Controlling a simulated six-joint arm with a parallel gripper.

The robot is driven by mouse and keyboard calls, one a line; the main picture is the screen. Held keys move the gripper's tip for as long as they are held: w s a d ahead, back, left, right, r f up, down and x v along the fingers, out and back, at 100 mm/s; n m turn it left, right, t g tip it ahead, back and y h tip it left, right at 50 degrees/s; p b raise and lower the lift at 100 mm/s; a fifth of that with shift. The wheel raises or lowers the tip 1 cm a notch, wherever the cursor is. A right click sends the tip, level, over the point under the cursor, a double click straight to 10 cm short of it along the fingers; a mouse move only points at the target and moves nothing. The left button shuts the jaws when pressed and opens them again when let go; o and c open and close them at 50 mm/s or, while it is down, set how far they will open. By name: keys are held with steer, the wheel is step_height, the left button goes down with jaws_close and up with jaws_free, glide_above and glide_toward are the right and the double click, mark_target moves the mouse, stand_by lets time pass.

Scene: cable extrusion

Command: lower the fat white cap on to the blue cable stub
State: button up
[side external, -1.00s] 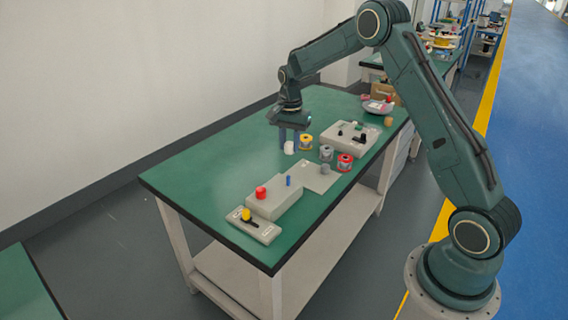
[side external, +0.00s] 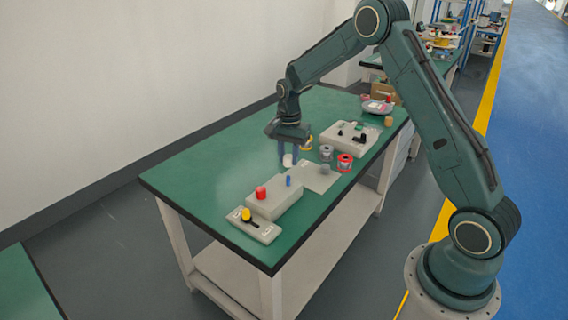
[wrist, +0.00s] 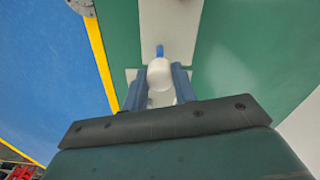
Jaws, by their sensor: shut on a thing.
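The fat white cap (side external: 288,160) is held between the fingers of my gripper (side external: 288,155), above the table and just behind the grey block. In the wrist view the white cap (wrist: 160,76) sits between the two blue-grey fingers of my gripper (wrist: 160,88). The blue cable stub (side external: 289,181) stands upright on the grey block (side external: 268,207). In the wrist view the blue stub (wrist: 160,50) shows just beyond the cap, its lower part hidden. I cannot tell the exact gap between cap and stub; they look apart in the side view.
A red cap (side external: 261,193) stands on the same block, left of the stub. A yellow knob (side external: 246,214) is on a plate at the near end. Grey (side external: 326,153) and red (side external: 345,162) spools stand to the right. The green table (side external: 200,181) is clear on the left.

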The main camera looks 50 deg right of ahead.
mark_target(288, 176)
steer(key=shift+f, duration=3.05)
steer(key=shift+f, duration=0.2)
steer(key=o, duration=1)
steer(key=shift+o, duration=0.6)
steer(key=shift+o, duration=1.1)
steer(key=shift+r, duration=0.15)
